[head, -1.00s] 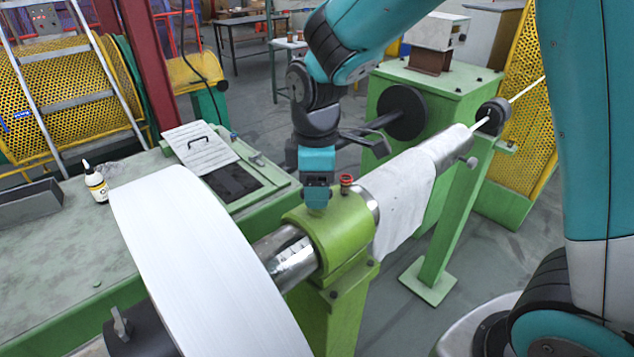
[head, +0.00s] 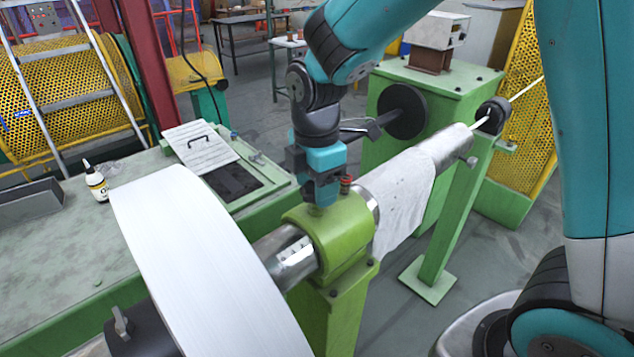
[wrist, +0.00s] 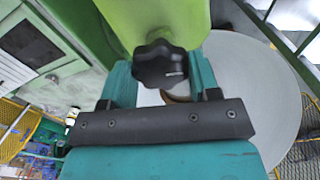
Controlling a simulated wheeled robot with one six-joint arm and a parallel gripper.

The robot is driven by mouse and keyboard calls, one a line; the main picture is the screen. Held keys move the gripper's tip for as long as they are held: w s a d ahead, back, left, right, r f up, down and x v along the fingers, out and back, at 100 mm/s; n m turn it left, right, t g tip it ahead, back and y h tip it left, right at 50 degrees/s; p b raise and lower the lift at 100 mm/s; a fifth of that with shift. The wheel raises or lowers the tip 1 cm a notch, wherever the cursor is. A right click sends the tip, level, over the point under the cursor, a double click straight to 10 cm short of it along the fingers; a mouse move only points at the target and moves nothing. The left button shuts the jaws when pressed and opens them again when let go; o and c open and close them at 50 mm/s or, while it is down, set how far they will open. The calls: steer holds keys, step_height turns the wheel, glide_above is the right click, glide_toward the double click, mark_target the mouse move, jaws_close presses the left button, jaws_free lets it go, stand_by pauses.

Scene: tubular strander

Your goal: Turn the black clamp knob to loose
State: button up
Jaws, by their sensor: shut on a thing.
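The black clamp knob (wrist: 160,63) is lobed, with a short white mark on its face toward the right in the wrist view. It sits against the light green bearing housing (head: 343,235). My gripper (head: 320,193) points down onto the top of that housing, and its fingers hide the knob in the head view. In the wrist view my gripper (wrist: 162,75) has one teal finger on each side of the knob and is shut on it.
A small red-topped fitting (head: 346,184) stands right beside my gripper on the housing. A large white disc (head: 200,265) is at the front left on the steel shaft (head: 290,255). A white cloth (head: 403,205) hangs over the tube to the right.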

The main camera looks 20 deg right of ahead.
steer(key=shift+w+r, duration=0.1)
steer(key=o, duration=0.9)
step_height(320, 180, up, 17)
steer(key=b, duration=0.3)
steer(key=shift+r, duration=0.2)
steer(key=shift+f, duration=0.1)
